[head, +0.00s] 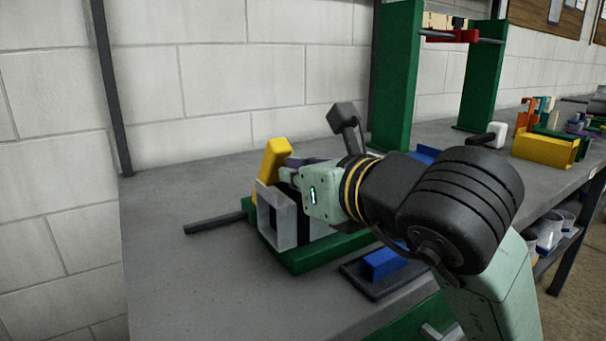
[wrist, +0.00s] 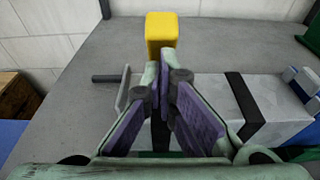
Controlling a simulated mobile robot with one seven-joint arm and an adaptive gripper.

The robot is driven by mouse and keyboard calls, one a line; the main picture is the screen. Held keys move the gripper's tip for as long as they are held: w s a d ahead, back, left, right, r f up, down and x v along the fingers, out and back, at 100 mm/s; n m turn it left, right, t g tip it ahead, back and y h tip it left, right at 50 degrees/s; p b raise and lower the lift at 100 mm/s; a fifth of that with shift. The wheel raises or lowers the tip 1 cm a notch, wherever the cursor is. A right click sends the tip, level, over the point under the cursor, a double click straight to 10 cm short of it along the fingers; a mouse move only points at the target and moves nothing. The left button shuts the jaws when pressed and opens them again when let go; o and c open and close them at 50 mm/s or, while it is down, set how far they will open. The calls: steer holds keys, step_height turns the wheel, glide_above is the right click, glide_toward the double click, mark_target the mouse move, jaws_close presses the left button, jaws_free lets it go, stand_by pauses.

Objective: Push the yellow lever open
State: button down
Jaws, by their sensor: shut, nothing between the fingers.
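The yellow lever (head: 272,158) stands at the left end of a green-based fixture (head: 302,259) on the grey workbench, leaning a little to the right in the head view. In the wrist view the yellow lever (wrist: 161,33) rises just beyond my fingertips. My gripper (wrist: 166,82) is shut and empty, with its purple finger pads converging. In the head view my gripper (head: 290,172) reaches in from the right, behind a pale square duct piece, with its tips close to the lever. I cannot tell whether they touch it. The lever's lower part is hidden.
The pale square duct piece (head: 268,222) is close to my gripper. A dark bar (head: 212,223) sticks out left. A blue block (head: 382,263) sits in front, and a green frame (head: 397,75) stands behind. The bench is clear at the front left.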

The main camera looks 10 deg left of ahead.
mark_target(275, 141)
steer(key=shift+r, duration=0.1)
steer(key=shift+w+a+r+g+h+p, duration=0.25)
steer(key=shift+r+p, duration=0.2)
steer(key=shift+p, duration=0.3)
steer(key=shift+w+a+r+g+h+p, duration=0.25)
steer(key=shift+r+p, duration=0.2)
steer(key=shift+p, duration=0.25)
steer(key=w+a+r+g+h+p, duration=0.1)
steer(key=r+p, duration=0.1)
steer(key=p, duration=0.1)
steer(key=w+a+r+g+h+p, duration=0.1)
steer(key=w+a+p, duration=0.1)
steer(key=p, duration=0.2)
steer(key=shift+w+a+r, duration=0.1)
steer(key=shift+w+r, duration=0.05)
steer(key=shift+r, duration=0.25)
steer(key=w+a+g+h+p, duration=0.2)
steer(key=w+a, duration=0.3)
steer(key=shift+w+a+r+p, duration=0.2)
steer(key=shift+w+a+p, duration=0.05)
steer(key=shift+a+p, duration=0.1)
